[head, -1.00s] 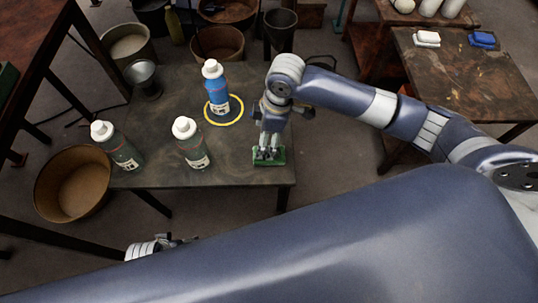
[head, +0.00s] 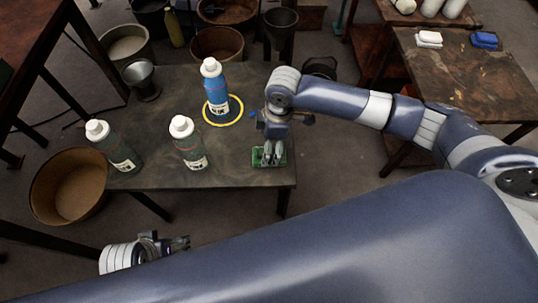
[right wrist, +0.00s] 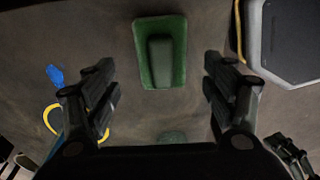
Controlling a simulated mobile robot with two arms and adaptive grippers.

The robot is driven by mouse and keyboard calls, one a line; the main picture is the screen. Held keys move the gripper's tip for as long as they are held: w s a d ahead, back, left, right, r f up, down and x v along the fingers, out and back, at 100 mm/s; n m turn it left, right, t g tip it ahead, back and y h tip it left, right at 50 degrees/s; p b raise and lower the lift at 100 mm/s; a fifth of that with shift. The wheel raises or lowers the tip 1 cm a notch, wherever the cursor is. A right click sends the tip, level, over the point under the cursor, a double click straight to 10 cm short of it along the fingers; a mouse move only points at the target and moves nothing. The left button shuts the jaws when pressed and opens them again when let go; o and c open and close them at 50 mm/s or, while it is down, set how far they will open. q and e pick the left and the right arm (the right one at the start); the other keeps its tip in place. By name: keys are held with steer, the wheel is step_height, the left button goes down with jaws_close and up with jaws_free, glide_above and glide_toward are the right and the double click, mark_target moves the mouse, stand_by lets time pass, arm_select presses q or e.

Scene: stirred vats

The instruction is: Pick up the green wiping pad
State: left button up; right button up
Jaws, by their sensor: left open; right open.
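The green wiping pad (head: 280,161) lies on the dark table near its front right edge, partly hidden by my right gripper (head: 268,156). In the right wrist view the pad (right wrist: 160,72) is a green block with a raised middle grip. It shows between the spread fingers of my right gripper (right wrist: 158,66), with gaps on both sides. The right gripper is open and points down over the pad, not closed on it. My left gripper (head: 183,243) is open and empty in front of the table, at the lower left.
White (head: 429,38) and blue (head: 484,40) pads lie on another table (head: 465,80) at the right.

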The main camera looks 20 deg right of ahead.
steer(key=shift+s+a+f+b, duration=0.15)
steer(key=shift+f+b, duration=0.45)
steer(key=shift+f, duration=1.45)
arm_select(q)
steer(key=v, duration=0.5)
steer(key=shift+w+r, duration=0.1)
steer(key=shift+r, duration=0.1)
arm_select(e)
steer(key=c, duration=1.2)
steer(key=shift+r, duration=0.15)
steer(key=shift+c, duration=0.2)
steer(key=shift+r, duration=0.15)
step_height(320, 180, up, 3)
steer(key=shift+r+p, duration=0.1)
steer(key=shift+p, duration=0.7)
arm_select(q)
step_height(320, 180, down, 16)
steer(key=p, duration=0.3)
steer(key=shift+g, duration=0.3)
arm_select(e)
steer(key=s+a+r, duration=0.1)
steer(key=s+a, duration=0.8)
steer(key=s, duration=0.4)
steer(key=shift+r, duration=0.15)
arm_select(q)
steer(key=shift+d+r, duration=0.1)
steer(key=shift+r, duration=0.05)
arm_select(e)
steer(key=shift+s, duration=0.1)
